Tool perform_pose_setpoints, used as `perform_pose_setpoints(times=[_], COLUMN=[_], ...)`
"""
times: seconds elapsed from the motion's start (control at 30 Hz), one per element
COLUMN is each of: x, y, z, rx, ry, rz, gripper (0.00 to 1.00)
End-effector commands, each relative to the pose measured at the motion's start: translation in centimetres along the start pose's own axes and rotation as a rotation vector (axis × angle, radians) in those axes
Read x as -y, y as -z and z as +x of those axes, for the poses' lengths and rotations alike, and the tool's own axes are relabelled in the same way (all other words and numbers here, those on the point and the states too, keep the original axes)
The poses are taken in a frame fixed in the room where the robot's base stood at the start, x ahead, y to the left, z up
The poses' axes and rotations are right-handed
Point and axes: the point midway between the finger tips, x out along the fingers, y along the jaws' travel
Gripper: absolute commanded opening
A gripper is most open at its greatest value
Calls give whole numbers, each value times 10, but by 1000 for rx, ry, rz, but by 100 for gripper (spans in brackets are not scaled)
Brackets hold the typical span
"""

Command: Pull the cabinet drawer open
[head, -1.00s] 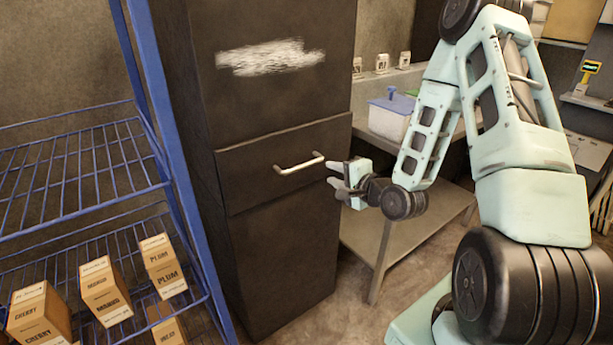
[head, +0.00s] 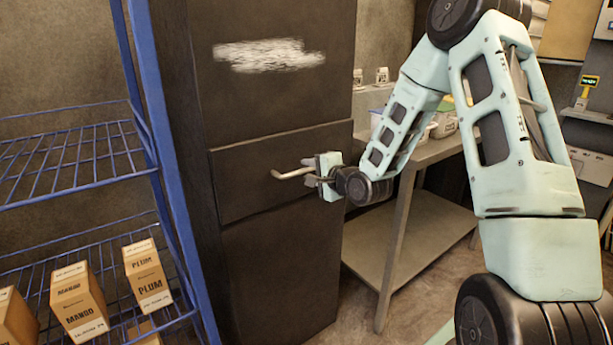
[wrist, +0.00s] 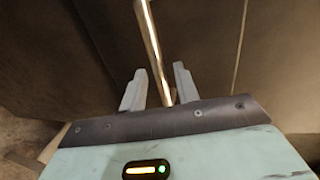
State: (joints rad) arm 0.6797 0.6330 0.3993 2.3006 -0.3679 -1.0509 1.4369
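The dark brown cabinet (head: 265,105) stands in the middle of the head view, with a pale scuffed patch on its upper front. The silver bar handle (head: 287,174) sticks out from the drawer face. My gripper (head: 311,173) is at the right end of the handle. In the wrist view the handle (wrist: 153,45) runs between the two grey fingers of my gripper (wrist: 160,88). The fingers are apart, with a visible gap between the left finger and the bar.
A blue wire rack (head: 160,130) with labelled cartons (head: 147,272) stands left of the cabinet. A metal table (head: 400,235) with a lower shelf stands to the right, behind my arm. Some floor shows at the bottom between cabinet and table.

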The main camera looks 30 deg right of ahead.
Motion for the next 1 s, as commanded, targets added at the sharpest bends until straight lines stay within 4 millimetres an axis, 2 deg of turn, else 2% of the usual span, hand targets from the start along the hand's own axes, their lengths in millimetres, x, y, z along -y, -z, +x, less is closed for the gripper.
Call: perform_pose_setpoints(times=[0.2,0.5,0.53,0.6,0.63,1.0], x=[0,0,0,0,0,0], y=[0,0,0,0,0,0], z=[18,20,20,20,20,20], rx=[0,-1,-1,-1,-1,-1], ry=[1,1,1,1,1,0], rz=[0,0,0,0,0,0], gripper=[31,31,25,6,0,0])
